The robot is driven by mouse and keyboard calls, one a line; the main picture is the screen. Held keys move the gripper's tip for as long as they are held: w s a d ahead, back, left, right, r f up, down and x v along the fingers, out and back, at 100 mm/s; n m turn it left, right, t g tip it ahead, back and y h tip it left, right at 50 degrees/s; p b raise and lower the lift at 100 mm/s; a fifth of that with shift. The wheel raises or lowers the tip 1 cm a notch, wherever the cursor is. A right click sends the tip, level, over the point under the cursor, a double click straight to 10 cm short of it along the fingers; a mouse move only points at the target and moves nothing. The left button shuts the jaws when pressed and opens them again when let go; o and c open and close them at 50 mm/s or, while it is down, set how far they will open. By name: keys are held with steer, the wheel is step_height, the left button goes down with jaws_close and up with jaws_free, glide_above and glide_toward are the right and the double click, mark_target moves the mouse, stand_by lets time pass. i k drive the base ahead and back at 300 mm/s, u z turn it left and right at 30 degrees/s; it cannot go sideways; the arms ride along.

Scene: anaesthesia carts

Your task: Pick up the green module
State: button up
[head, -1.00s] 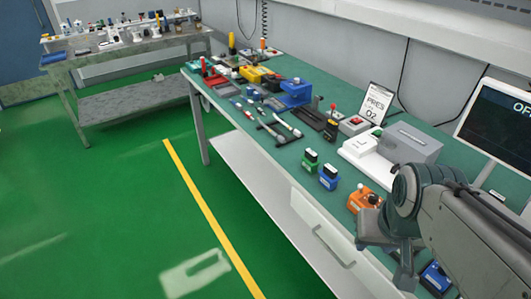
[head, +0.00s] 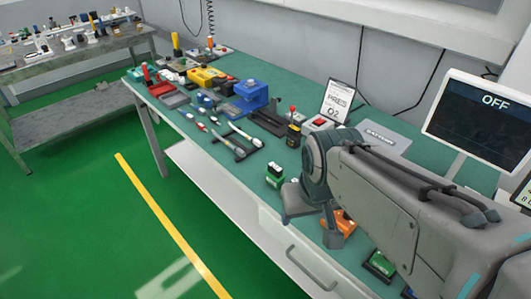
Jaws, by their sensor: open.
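A small green module (head: 275,175) with a black and white top stands upright near the front edge of the green bench, just left of my gripper in the head view. My gripper (head: 316,226) is open, with its two fingers apart and nothing seen between them. It appears to the right of the green module, and I cannot tell its height above the bench. Another green block (head: 380,264) sits in a dark holder further right, partly hidden by my arm.
An orange module (head: 341,222) shows behind my gripper. The green floor (head: 80,230) in front is clear.

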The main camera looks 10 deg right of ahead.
mark_target(274, 177)
steer(key=u, duration=0.35)
steer(key=k, duration=0.45)
steer(key=u, duration=1)
steer(key=i, duration=0.8)
steer(key=z, duration=1)
steer(key=i, duration=0.4)
steer(key=z, duration=0.5)
